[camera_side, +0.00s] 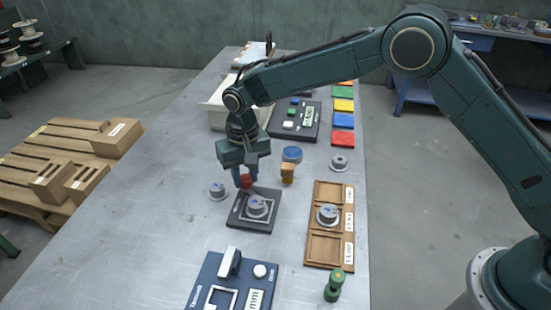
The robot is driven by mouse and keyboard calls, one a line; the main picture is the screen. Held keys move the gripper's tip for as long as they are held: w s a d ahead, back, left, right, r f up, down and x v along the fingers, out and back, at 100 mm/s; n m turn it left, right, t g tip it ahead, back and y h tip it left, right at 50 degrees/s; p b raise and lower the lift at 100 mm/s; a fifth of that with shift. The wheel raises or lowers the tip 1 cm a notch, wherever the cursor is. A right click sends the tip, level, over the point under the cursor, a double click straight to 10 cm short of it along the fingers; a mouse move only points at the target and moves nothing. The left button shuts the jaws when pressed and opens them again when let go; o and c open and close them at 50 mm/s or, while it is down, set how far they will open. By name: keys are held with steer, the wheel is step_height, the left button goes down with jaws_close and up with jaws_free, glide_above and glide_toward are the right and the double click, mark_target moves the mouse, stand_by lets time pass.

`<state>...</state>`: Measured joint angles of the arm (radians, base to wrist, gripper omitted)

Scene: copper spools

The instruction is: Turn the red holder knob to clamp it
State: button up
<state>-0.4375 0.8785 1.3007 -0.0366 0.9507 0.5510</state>
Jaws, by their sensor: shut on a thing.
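The red holder knob (246,181) sits at the back left of a dark square holder (247,223). A grey spool (257,207) stands upright in the middle of the holder. My gripper (243,177) points down over the back of the holder and is shut on the red knob. Its fingers hide part of the knob. The knob's turn angle is too small to tell.
A grey spool (217,191) stands left of the holder, and another (339,163) stands at the back right. A wooden tray (324,254) with a spool lies to the right. A blue device (205,275) lies in front.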

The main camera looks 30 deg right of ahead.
mark_target(247, 177)
steer(key=o, duration=1)
steer(key=shift+c, duration=0.2)
steer(key=shift+r, duration=0.1)
step_height(247, 177, up, 14)
steer(key=shift+d, duration=0.15)
